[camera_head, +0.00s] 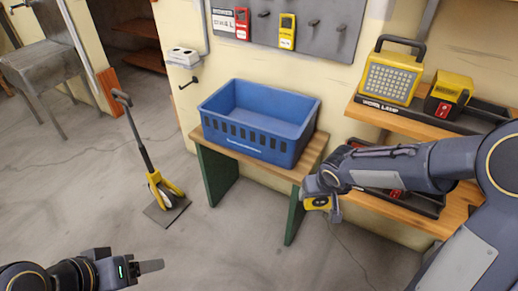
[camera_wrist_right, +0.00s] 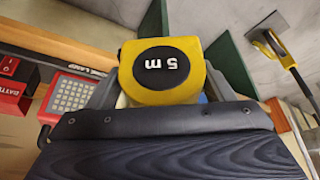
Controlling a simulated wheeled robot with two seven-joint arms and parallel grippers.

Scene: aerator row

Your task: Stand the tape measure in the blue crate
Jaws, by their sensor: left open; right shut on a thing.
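The blue crate (camera_head: 262,118) stands upright on a small wooden bench with green legs, and the part of its inside that shows is empty. My right gripper (camera_head: 322,205) is shut on the yellow and black tape measure (camera_head: 317,202), in front of the bench's right end and outside the crate. The tape measure (camera_wrist_right: 162,72) fills the middle of the right wrist view, its "5 m" label upside down there, between the fingers. My left gripper (camera_head: 150,268) is open and empty over the floor at the lower left.
The bench (camera_head: 305,165) has a narrow bare strip around the crate. Wooden shelves (camera_head: 455,208) with a work lamp (camera_head: 390,78) and a battery unit (camera_head: 447,95) stand at the right. A yellow-based tool (camera_head: 160,185) stands on the floor at left. A pegboard (camera_head: 330,25) hangs behind.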

